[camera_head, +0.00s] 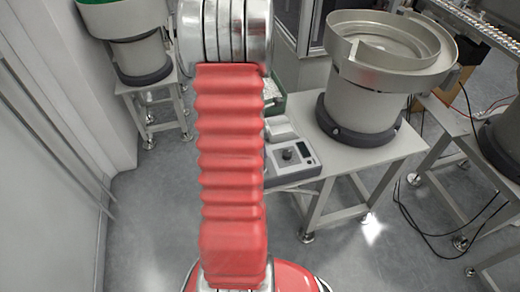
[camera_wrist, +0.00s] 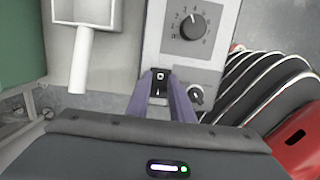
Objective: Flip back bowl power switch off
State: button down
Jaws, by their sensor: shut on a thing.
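The grey control box (camera_wrist: 205,75) fills the upper middle of the wrist view, with a large numbered black dial (camera_wrist: 193,27) on its face. A small black power switch (camera_wrist: 159,88) with a light mark shows below left of the dial. My gripper (camera_wrist: 158,75) has its two purple fingers on either side of this switch, shut on it. Which way the switch is tipped is too small to tell. The control box also shows in the head view (camera_head: 305,170), on the front of a table beside my red arm. My gripper is hidden behind my arm there.
A large metal bowl feeder (camera_head: 362,115) stands on the same table (camera_head: 385,150), to the right of the box. Another bowl feeder (camera_head: 138,50) is at the far left. A white square-topped chute (camera_wrist: 82,60) lies left of the box. A smaller knob (camera_wrist: 196,95) sits just right of my fingers.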

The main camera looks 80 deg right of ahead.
jog(key=shift+s+a+f, duration=0.1)
jog(key=shift+s+a, duration=0.05)
jog(key=shift+a, duration=0.05)
jog(key=c, duration=1.8)
grip_release()
jog(key=shift+o, duration=1.2)
jog(key=shift+d, duration=0.1)
notch_tip(320, 180, up, 14)
jog(key=w, duration=0.1)
jog(key=shift+w+a, duration=0.35)
jog(key=shift+a, duration=0.1)
jog(key=shift+f, duration=0.15)
